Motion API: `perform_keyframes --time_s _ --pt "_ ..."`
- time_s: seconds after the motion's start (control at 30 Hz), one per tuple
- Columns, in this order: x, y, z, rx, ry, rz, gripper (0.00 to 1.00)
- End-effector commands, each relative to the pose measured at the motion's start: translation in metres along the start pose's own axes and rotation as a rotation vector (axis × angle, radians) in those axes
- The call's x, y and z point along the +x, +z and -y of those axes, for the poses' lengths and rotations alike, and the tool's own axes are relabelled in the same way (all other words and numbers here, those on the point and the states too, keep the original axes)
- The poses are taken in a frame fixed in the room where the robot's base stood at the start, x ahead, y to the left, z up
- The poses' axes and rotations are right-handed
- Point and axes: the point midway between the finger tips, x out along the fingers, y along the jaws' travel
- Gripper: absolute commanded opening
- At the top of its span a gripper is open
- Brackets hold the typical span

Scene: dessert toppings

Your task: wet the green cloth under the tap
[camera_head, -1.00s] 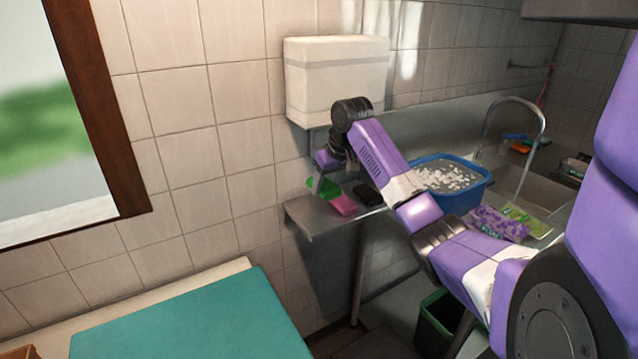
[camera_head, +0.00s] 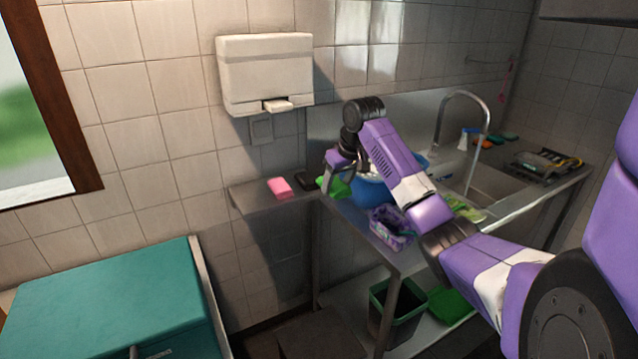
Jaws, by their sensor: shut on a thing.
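The green cloth (camera_head: 335,187) hangs bunched from my gripper (camera_head: 330,178), which is shut on it. It is in front of the wall, left of the blue basin (camera_head: 371,190), which my arm partly hides. The curved metal tap (camera_head: 462,93) stands farther right, over the metal sink (camera_head: 497,184). A thin pale stream, seemingly running water, drops from its spout. The cloth is well left of the tap and apart from the stream.
A pink sponge (camera_head: 279,187) and a dark item (camera_head: 306,178) lie on the left shelf. A purple packet (camera_head: 389,228) lies at the counter's front. A rack (camera_head: 545,165) is right of the sink. A green bin (camera_head: 399,303) stands below.

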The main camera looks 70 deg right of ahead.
Motion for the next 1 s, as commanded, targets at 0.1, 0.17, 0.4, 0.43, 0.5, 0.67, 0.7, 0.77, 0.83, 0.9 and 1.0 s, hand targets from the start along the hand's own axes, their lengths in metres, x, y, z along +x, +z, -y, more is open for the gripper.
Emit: perform_keyframes --time_s 0.1,0.17,0.4,0.43,0.5,0.67,0.7,0.77,0.83,0.9,1.0 --pt "0.002 0.003 0.005 -0.006 -0.004 0.0 0.23" --pt "0.003 0.007 0.011 -0.014 -0.007 -0.001 0.23" --pt "0.01 0.028 0.038 -0.046 -0.022 -0.001 0.23" --pt "0.011 0.031 0.042 -0.051 -0.024 -0.001 0.23" --pt "0.013 0.038 0.052 -0.063 -0.029 0.0 0.23" --pt "0.021 0.063 0.084 -0.102 -0.047 0.001 0.23" --pt "0.023 0.07 0.093 -0.113 -0.052 0.001 0.23" --pt "0.028 0.083 0.111 -0.135 -0.062 0.002 0.23" --pt "0.034 0.101 0.135 -0.164 -0.076 0.002 0.23" --pt "0.04 0.123 0.164 -0.199 -0.091 0.004 0.23" --pt "0.05 0.154 0.205 -0.251 -0.113 0.004 0.23"
